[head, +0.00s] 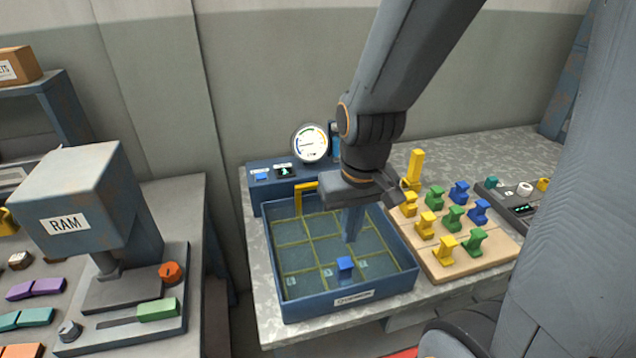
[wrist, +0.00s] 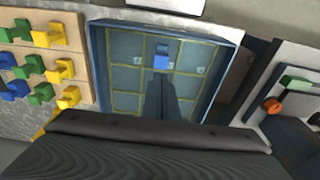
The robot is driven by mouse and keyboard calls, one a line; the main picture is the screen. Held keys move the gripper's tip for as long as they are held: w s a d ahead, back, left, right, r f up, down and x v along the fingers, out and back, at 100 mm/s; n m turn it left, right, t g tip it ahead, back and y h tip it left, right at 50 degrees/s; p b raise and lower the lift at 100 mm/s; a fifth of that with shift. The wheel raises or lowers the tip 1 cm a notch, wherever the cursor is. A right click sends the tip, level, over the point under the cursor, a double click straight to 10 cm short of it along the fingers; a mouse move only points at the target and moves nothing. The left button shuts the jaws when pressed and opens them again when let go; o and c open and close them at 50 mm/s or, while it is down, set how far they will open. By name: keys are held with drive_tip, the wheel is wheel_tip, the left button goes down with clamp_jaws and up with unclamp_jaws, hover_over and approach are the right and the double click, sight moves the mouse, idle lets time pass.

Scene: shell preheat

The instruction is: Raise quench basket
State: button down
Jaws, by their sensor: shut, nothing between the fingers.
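The quench tank (head: 282,309) is a blue open box on the bench. The basket (head: 305,243) shows as a yellow grid low inside it, with a yellow bar handle (head: 298,200) at the back left. My gripper (head: 350,238) points down over the tank, shut and empty. In the wrist view my gripper (wrist: 163,85) lies over the grid (wrist: 125,78), close to the blue piece (wrist: 161,62). I cannot tell whether the fingertips touch anything.
A console with a blue button (head: 262,177) and a round gauge (head: 311,144) stands behind the tank. A wooden board (head: 468,266) with yellow, green and blue pieces lies to the right. The RAM press (head: 80,205) stands on the left bench, across a gap.

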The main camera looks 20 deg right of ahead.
drive_tip(key=c, duration=2.4)
unclamp_jaws()
drive_tip(key=o, duration=1.5)
drive_tip(key=shift+t, duration=0.7)
drive_tip(key=w+b, duration=0.5)
drive_tip(key=w, duration=0.5)
drive_tip(key=shift+w+r, duration=0.1)
drive_tip(key=shift+w, duration=0.05)
drive_tip(key=o, duration=0.9)
drive_tip(key=w+r+t+b, duration=0.1)
drive_tip(key=w+r+b, duration=0.2)
drive_tip(key=w, duration=0.7)
drive_tip(key=shift+t+b, duration=0.3)
drive_tip(key=shift+b, duration=0.4)
drive_tip(key=x, duration=0.7)
drive_tip(key=shift+f+p, duration=0.25)
drive_tip(key=shift+p, duration=0.15)
drive_tip(key=shift+w, duration=0.15)
drive_tip(key=c, duration=1.2)
drive_tip(key=shift+r, duration=0.15)
